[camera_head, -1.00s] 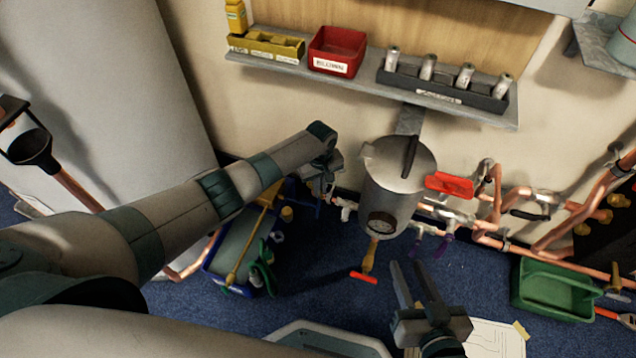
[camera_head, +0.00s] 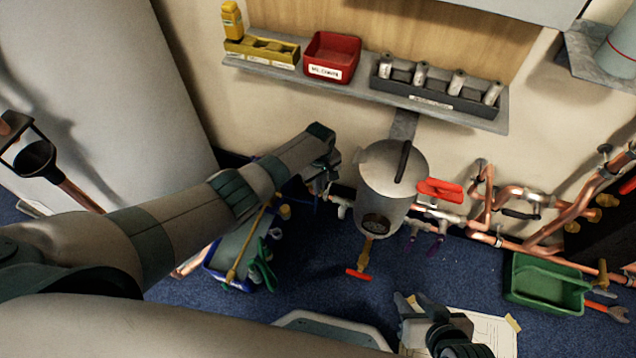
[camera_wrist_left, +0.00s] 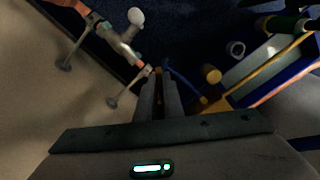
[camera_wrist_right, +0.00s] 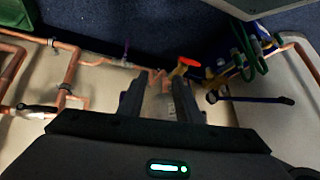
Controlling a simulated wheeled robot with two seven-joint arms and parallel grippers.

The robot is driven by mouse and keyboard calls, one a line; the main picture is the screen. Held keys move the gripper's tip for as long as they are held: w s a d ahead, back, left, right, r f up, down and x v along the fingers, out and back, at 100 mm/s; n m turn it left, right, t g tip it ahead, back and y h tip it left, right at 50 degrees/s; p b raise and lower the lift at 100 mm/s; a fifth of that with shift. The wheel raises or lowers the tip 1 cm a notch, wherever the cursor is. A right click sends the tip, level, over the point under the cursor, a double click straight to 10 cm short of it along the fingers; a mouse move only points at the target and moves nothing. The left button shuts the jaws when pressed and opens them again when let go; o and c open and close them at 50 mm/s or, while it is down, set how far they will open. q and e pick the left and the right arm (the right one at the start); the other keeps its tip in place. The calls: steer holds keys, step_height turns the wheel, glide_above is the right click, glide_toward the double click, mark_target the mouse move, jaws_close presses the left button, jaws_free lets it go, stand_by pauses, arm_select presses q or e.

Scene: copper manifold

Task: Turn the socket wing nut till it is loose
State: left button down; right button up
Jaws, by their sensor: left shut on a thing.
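My left gripper (camera_head: 327,188) is beside the left side of a grey metal canister (camera_head: 388,185), near the pipe end. In the left wrist view its fingers (camera_wrist_left: 158,76) are close together on a small brass-coloured part (camera_wrist_left: 158,97), mostly hidden between them. This part seems to be the socket wing nut, but its wings cannot be made out. A pipe with a white-grey fitting (camera_wrist_left: 122,44) runs just beside the fingertips. My right gripper (camera_head: 408,299) is low in front of the canister, apart from it. In the right wrist view its fingers (camera_wrist_right: 158,82) are spread and empty.
A brass drain with a red handle (camera_head: 358,274) hangs under the canister. Copper pipes with a red lever (camera_head: 440,189) run right. A blue-rimmed tool bin (camera_head: 232,282) stands left, a green crate (camera_head: 545,288) right. A shelf (camera_head: 365,92) holds bins above.

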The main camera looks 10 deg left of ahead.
arm_select(q)
steer(key=w+n, duration=0.1)
steer(key=n, duration=0.1)
steer(key=w+n, duration=0.1)
steer(key=n, duration=0.2)
steer(key=w+d+n, duration=0.1)
steer(key=n, duration=0.1)
steer(key=shift+d+n, duration=0.1)
steer(key=shift+n, duration=0.2)
steer(key=shift+w+a+r+n+b, duration=0.1)
steer(key=shift+w+n+b, duration=0.35)
steer(key=shift+n, duration=0.4)
steer(key=shift+w+a+f+n+b, duration=0.1)
steer(key=shift+w+n+b, duration=0.25)
steer(key=shift+n, duration=0.55)
steer(key=shift+w+a+r+n+b, duration=0.1)
steer(key=shift+w+n+b, duration=0.35)
steer(key=shift+n, duration=0.4)
arm_select(e)
steer(key=shift+w+a+r+t+y, duration=0.3)
steer(key=shift+w+a+r+t, duration=0.2)
steer(key=shift+w+a+t, duration=0.2)
steer(key=shift+w+a+r+t+y, duration=0.3)
steer(key=shift+w+a+r+t, duration=0.25)
steer(key=shift+w, duration=0.25)
arm_select(q)
steer(key=shift+s, duration=0.1)
